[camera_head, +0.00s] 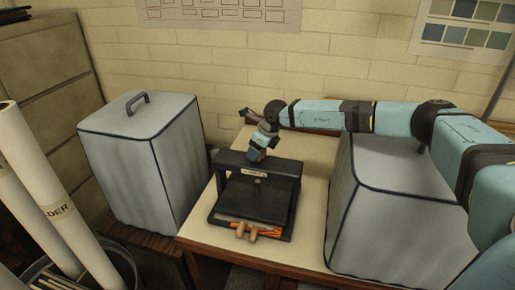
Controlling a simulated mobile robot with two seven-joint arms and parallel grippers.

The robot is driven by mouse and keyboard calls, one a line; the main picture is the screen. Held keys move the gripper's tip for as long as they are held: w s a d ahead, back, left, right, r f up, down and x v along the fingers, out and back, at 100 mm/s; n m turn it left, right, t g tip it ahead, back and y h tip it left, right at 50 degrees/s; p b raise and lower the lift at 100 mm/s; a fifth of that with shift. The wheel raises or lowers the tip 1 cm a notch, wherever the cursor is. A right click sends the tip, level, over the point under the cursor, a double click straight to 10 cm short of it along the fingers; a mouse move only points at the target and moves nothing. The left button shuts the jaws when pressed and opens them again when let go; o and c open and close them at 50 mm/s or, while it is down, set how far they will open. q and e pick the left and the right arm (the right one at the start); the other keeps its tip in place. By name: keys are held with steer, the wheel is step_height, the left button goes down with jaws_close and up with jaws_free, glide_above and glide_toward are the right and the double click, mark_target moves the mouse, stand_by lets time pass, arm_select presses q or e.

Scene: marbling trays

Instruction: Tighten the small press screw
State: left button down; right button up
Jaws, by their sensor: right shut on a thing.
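The small press (227,169) is a black frame with a flat base, standing on the pale table. Its screw is hidden by my right gripper (257,155), which points down onto the middle of the press's top bar. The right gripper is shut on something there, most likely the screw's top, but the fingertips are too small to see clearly. Orange and pale sheets (225,218) stick out at the front of the press base. My left gripper is not in view.
A grey covered box with a handle (150,160) stands left of the table. Another grey covered block (385,225) stands to the right, beneath my right arm. A brown wooden piece (246,231) lies at the press's front. Paper rolls (50,205) lean at the far left.

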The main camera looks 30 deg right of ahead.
steer(key=shift+m+h, duration=0.4)
steer(key=shift+m, duration=0.7)
steer(key=shift+m+t+h+b, duration=0.3)
steer(key=shift+m+b, duration=0.1)
steer(key=shift+m, duration=0.6)
steer(key=o, duration=0.9)
steer(key=shift+o, duration=0.2)
steer(key=a+b+v, duration=0.1)
steer(key=b+v, duration=0.1)
steer(key=v, duration=1.2)
steer(key=shift+d, duration=0.4)
steer(key=shift+w, duration=0.15)
